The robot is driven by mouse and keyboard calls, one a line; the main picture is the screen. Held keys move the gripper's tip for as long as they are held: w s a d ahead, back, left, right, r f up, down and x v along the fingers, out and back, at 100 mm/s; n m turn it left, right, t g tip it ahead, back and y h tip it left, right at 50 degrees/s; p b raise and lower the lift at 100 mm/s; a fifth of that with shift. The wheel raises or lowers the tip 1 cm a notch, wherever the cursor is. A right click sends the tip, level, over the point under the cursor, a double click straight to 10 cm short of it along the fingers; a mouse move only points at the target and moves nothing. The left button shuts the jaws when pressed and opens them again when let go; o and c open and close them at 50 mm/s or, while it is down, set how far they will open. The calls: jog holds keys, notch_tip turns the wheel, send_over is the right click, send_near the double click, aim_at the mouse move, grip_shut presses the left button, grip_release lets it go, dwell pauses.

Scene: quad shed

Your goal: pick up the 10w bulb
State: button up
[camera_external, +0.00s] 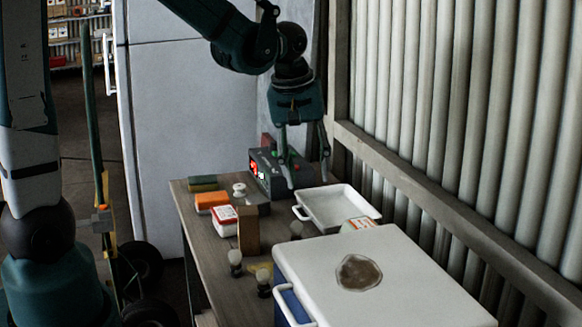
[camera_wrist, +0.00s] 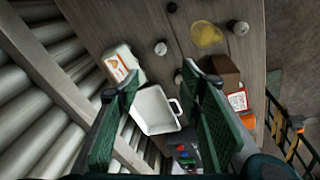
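Several small bulbs stand on the wooden table. In the external view, one pale bulb (camera_external: 235,258) and another bulb (camera_external: 263,278) stand near the table's front edge, and a third bulb (camera_external: 296,230) stands beside the cooler. Small bulbs also show in the wrist view, one (camera_wrist: 160,47) beyond the fingertips and one (camera_wrist: 238,28) at upper right. No wattage marking is readable, so I cannot tell which is the 10w bulb. My gripper (camera_external: 306,178) is open and empty above the back of the table, near the white tray; it also shows in the wrist view (camera_wrist: 157,76).
The white tray (camera_external: 341,207) lies below my gripper. A large white-lidded cooler (camera_external: 400,285) fills the right front. A black device with red display (camera_external: 268,172), a brown box (camera_external: 248,230), a red-white box (camera_external: 225,220) and an orange item (camera_external: 211,200) stand left.

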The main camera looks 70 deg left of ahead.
aim_at(296, 221)
jog(key=a+f+n, duration=0.2)
jog(key=a+f, duration=0.2)
jog(key=w+a+f+n+g, duration=0.1)
jog(key=a+f+n, duration=0.1)
jog(key=a+f, duration=0.2)
jog(key=w+a+f+n+g, duration=0.1)
jog(key=a+f+n, duration=0.1)
jog(key=a+f, duration=0.2)
jog(key=shift+a+f+h, duration=0.2)
jog(key=shift+f+h, duration=0.1)
jog(key=shift+h, duration=0.1)
jog(key=shift+s, duration=0.1)
jog(key=shift+f, duration=0.15)
jog(key=shift+f, duration=1.15)
jog(key=shift+b, duration=0.3)
jog(key=shift+d+f+b, duration=0.15)
jog(key=shift+f+b, duration=0.3)
jog(key=shift+f, duration=2.15)
jog(key=shift+c, duration=0.5)
jog(key=c, duration=0.9)
